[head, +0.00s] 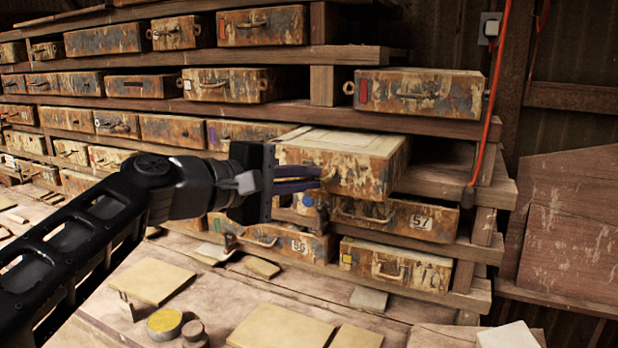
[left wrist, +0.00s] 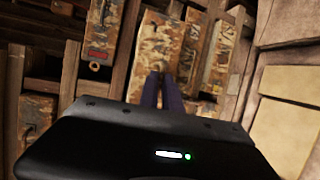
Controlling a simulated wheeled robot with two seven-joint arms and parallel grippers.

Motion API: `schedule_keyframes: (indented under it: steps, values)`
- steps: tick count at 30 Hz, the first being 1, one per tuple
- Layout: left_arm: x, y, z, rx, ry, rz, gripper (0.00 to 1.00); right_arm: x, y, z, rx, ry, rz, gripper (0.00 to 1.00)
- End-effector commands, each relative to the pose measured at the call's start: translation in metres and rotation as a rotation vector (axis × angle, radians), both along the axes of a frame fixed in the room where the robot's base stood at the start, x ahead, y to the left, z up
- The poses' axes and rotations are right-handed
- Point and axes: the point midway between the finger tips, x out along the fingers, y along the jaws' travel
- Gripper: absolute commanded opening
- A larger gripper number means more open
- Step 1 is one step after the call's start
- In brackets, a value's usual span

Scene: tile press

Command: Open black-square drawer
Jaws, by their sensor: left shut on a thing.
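A worn, rust-stained drawer (head: 345,155) sticks well out of the rack in the head view, its pale top showing. My left gripper (head: 318,179) is at the front of this drawer, its dark purple fingers shut on its handle, which is mostly hidden by them. I cannot make out a black square on it; the fingers cover part of the front. In the left wrist view the fingers (left wrist: 163,78) reach to a mottled drawer front (left wrist: 160,40). My right gripper is not in view.
Below are drawer 57 (head: 395,217) with a blue dot, drawer 56 (head: 270,240), and a yellow-marked drawer (head: 395,265). A red-marked drawer (head: 420,93) sits above. A red cable (head: 489,110) hangs at right. Tiles (head: 280,328) lie on the bench in front.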

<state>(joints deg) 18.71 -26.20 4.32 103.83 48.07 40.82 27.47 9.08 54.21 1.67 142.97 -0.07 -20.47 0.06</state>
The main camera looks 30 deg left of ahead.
Motion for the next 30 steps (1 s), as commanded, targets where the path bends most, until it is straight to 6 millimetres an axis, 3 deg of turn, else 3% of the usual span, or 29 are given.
schedule_keyframes:
  steps: [1,2,9,20,30]
  values:
    - [0.001,-0.001,-0.004,0.000,0.008,-0.003,0.00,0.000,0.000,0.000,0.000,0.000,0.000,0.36]
    - [0.001,0.000,-0.004,0.000,0.008,-0.003,0.09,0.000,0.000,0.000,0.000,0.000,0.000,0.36]
    - [0.001,0.000,-0.003,0.000,0.005,-0.001,0.28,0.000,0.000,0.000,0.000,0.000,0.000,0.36]
    - [-0.003,0.001,0.000,0.001,0.001,0.000,0.29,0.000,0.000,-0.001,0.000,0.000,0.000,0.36]
    - [-0.048,0.018,0.008,0.002,-0.001,0.002,0.29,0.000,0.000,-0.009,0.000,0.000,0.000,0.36]
